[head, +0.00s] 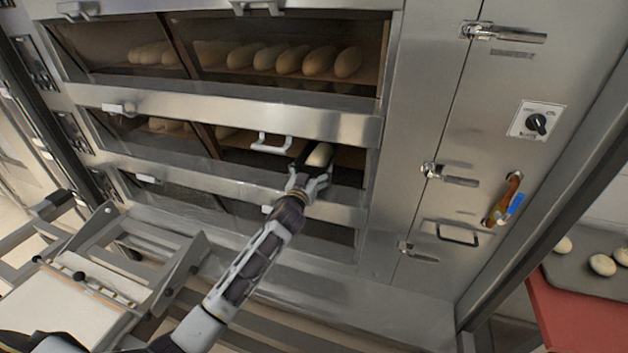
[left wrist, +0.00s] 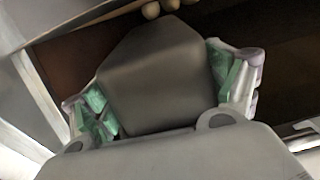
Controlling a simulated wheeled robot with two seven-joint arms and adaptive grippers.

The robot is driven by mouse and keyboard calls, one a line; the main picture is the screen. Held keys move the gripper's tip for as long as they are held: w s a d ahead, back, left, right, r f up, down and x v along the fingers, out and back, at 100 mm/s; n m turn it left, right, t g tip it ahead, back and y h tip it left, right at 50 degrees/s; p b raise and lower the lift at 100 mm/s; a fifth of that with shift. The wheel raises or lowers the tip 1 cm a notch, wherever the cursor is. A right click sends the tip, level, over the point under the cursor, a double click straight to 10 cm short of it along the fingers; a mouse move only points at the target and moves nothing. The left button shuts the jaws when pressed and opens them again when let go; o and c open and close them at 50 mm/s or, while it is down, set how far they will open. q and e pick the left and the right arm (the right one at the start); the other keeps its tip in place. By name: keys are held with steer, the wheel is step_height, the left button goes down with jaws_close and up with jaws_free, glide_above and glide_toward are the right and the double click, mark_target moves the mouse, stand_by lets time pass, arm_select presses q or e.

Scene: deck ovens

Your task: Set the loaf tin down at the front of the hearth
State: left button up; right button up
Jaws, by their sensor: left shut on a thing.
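My left gripper (head: 309,184) reaches into the open middle deck of the oven. Its green-padded fingers also show in the left wrist view (left wrist: 160,88), on both sides of the dark grey loaf tin (left wrist: 155,70), and are shut on it. In the head view a pale loaf (head: 320,154) shows at the tin, just beyond the fingers; most of the tin is hidden there. The tin is over the front part of the brown hearth (head: 348,158). I cannot tell whether it touches the hearth. My right gripper is not in view.
Several loaves (head: 290,60) lie in the top deck. A door handle (head: 271,143) is just left of my gripper. Steel fronts lie above and below the opening. A loader frame (head: 110,260) stands at the left, and a tray with dough (head: 580,270) at the right.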

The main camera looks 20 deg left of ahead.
arm_select(q)
steer(key=shift+f, duration=1.6)
steer(key=shift+d+f, duration=0.2)
steer(key=shift+f, duration=0.05)
steer(key=o, duration=1.1)
steer(key=shift+f, duration=0.1)
steer(key=shift+o, duration=0.2)
steer(key=shift+s, duration=0.15)
steer(key=s+b, duration=0.1)
steer(key=s, duration=1)
steer(key=shift+s+f, duration=0.15)
steer(key=shift+s, duration=0.25)
steer(key=shift+a, duration=0.1)
steer(key=shift+s, duration=0.1)
